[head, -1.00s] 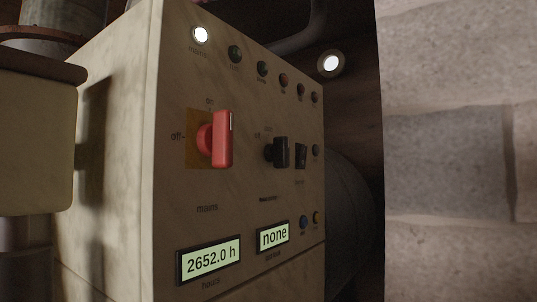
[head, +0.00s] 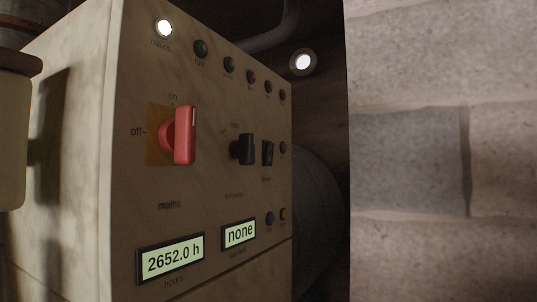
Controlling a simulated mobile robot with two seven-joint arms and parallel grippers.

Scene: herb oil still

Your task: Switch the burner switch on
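The control panel (head: 205,190) fills the left half of the head view, seen at an angle. A black rocker switch (head: 268,153) sits on its right part, with a small label below it too blurred to read surely; it may be the burner switch. Its on or off position cannot be told. A black rotary knob (head: 243,149) is just left of it. The red mains switch (head: 184,136) stands upright, in line with its "on" mark. Neither of my grippers is in view.
A row of lamps runs along the panel top; the white lamp (head: 164,28) at its left is lit, the others look dark. Displays read "2652.0 h" (head: 170,259) and "none" (head: 239,235). A stone wall (head: 440,150) stands at right. A pale box (head: 12,135) juts in at left.

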